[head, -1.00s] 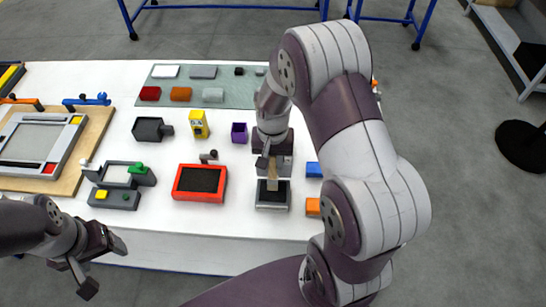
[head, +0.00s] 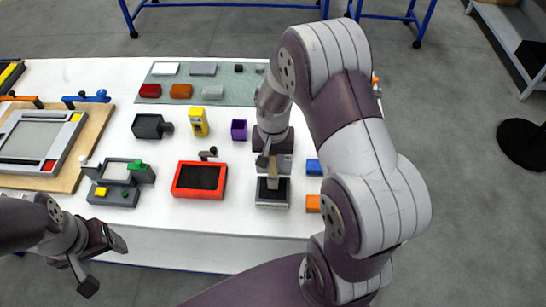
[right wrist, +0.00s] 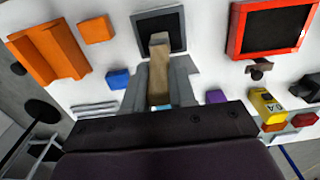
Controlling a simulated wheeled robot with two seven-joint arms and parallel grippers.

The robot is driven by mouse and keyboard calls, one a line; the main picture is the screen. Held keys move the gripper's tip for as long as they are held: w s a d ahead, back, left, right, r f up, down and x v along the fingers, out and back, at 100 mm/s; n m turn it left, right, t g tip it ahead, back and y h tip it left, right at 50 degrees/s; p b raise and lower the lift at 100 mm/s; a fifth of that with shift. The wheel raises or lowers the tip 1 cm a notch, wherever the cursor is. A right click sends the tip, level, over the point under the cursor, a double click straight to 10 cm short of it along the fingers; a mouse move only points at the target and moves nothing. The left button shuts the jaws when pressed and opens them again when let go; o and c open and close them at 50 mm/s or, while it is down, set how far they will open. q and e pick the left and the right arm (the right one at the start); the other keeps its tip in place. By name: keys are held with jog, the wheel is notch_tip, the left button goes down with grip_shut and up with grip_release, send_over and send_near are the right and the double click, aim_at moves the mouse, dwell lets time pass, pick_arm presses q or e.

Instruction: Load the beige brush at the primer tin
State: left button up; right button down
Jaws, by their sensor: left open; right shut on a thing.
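The beige brush (head: 272,176) is held in my right gripper (head: 273,164), its handle between the fingers. It also shows in the right wrist view (right wrist: 159,62), pointing away from the jaw. Its end is over a square grey tin with a dark inside (head: 259,199), which looks like the primer tin; it also shows in the right wrist view (right wrist: 139,33). I cannot tell whether the brush touches the dark surface. My left gripper (head: 103,264) is open and empty, off the table's front edge at the lower left.
A red-rimmed tray (head: 177,181) stands left of the tin. Blue (head: 313,167) and orange (head: 313,203) blocks lie to its right. A purple cup (head: 239,130), a yellow device (head: 198,122) and a grey-green mat (head: 228,97) with blocks are farther back. A framed board (head: 78,178) is at left.

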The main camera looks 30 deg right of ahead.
jog(key=shift+f, duration=0.4)
jog(key=shift+s+f, duration=0.1)
dwell(1.1)
notch_tip(320, 180, up, 7)
jog(key=p, duration=0.6)
dwell(0.3)
dwell(0.3)
